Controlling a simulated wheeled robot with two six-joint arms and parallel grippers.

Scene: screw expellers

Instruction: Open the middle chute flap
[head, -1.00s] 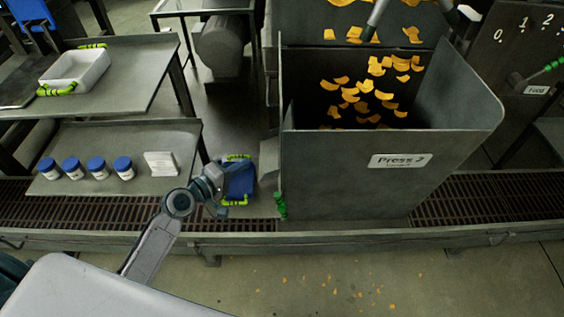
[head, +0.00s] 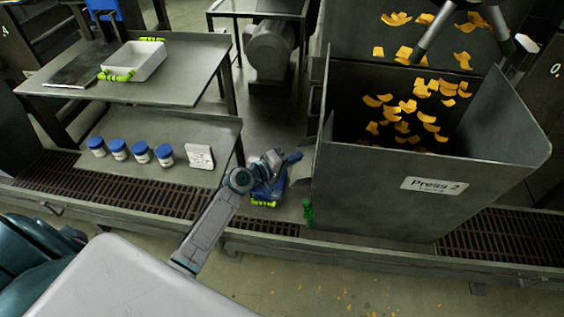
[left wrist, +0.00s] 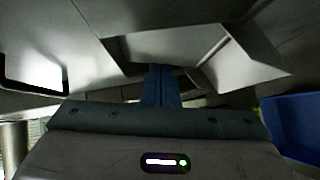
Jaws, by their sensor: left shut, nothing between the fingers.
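The Press 2 hopper (head: 385,195) stands at the right in the head view, with orange flakes inside it. A green grip (head: 308,213) hangs at its lower left edge. My left gripper (head: 295,157) is shut and empty, just left of the hopper wall and above a blue bin (head: 271,192). In the left wrist view, the shut blue fingers (left wrist: 161,85) point toward slanted grey metal (left wrist: 165,45) shaped like a chute. I cannot tell which part is the flap or whether the fingers touch it.
A two-level bench at the left holds a white tray (head: 138,62) on top. Several blue-lidded jars (head: 119,150) and a white card (head: 200,156) stand on its lower shelf. A grated channel (head: 140,190) runs across the front. Orange flakes lie on the floor.

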